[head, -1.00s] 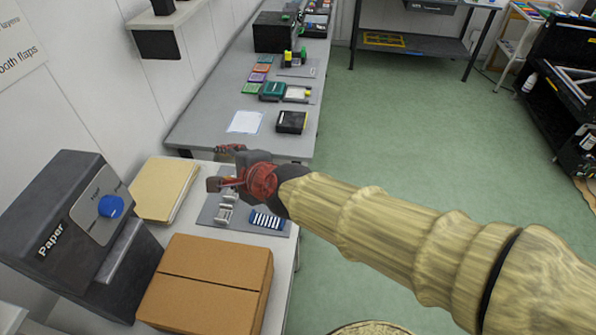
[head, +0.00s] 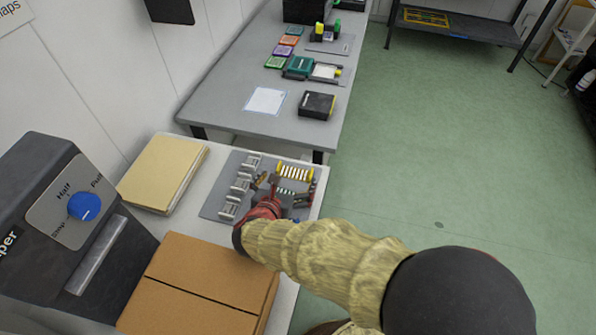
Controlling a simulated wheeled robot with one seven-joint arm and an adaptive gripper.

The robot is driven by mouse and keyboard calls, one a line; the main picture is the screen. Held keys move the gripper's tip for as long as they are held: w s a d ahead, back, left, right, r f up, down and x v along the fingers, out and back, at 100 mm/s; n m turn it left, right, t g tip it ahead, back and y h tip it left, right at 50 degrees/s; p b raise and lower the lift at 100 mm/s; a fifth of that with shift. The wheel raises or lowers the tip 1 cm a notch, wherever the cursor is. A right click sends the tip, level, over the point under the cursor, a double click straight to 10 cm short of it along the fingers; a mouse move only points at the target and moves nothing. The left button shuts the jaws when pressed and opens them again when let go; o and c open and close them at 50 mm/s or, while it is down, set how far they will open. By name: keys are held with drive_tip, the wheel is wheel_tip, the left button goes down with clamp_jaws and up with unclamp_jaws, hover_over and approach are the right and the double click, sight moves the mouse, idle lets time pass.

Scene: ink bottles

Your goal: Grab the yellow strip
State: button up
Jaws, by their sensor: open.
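The yellow strip (head: 294,171), a yellow piece with white bars, lies at the far edge of the grey mat (head: 214,207) on the near table. My red and dark gripper (head: 284,182) is over the mat, just on the near side of the yellow strip. Its fingers are spread apart with nothing held between them. A green and white strip (head: 288,192) shows between the fingers, closer to my gripper. Whether the fingertips touch the yellow strip cannot be told. My wrist hides part of the mat's near side.
Several pale racks (head: 241,182) stand on the mat's left. A cardboard box (head: 200,285), a yellow folder stack (head: 163,172) and a dark machine with a blue knob (head: 84,206) fill the table's left and near side. A farther table (head: 222,100) holds more items.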

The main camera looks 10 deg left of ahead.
sight(294, 177)
drive_tip(key=b+x, duration=0.2)
drive_tip(key=x, duration=0.3)
drive_tip(key=shift+w+d, duration=0.15)
drive_tip(key=shift+w, duration=0.25)
drive_tip(key=c, duration=0.3)
drive_tip(key=c, duration=0.4)
drive_tip(key=shift+r, duration=0.15)
drive_tip(key=shift+c, duration=0.2)
